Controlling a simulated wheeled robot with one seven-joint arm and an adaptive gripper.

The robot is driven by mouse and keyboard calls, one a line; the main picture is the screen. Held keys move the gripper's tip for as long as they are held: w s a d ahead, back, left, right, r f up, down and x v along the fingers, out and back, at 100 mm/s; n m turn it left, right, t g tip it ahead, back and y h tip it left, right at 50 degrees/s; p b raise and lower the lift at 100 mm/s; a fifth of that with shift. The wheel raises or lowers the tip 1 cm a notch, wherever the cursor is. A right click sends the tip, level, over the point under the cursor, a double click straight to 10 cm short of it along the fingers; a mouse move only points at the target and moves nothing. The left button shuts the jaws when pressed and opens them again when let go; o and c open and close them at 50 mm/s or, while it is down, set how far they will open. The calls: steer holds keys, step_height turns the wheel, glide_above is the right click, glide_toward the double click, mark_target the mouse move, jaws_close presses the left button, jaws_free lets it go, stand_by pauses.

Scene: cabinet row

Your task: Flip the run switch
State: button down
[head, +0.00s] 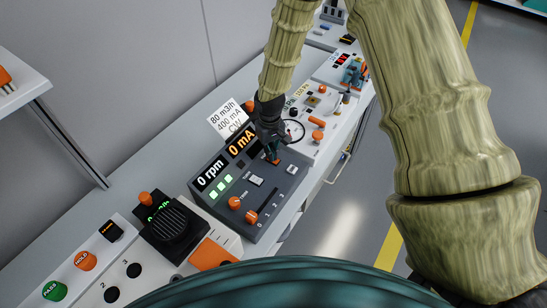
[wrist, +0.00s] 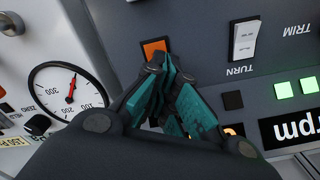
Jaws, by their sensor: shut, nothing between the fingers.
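The dark control console (head: 225,205) shows "0 rpm" and "0 mA" on its displays. An orange switch (wrist: 153,46) sits on its panel, just beyond my fingertips in the wrist view; any label on it is hidden, so I cannot read whether it is the run switch. My gripper (head: 272,154), with teal fingers, is shut and empty, pointing down close to this switch. I cannot tell whether it touches. A white rocker labelled TURN (wrist: 246,40) is beside it.
A card (head: 228,117) reading "80 m3/h, 400 mA, CW" stands behind. A round gauge (wrist: 70,92) is on the neighbouring white panel. A black speaker-like unit (head: 168,229) stands left.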

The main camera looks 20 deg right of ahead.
steer(key=shift+r+p, duration=1.9)
steer(key=shift+r, duration=1.15)
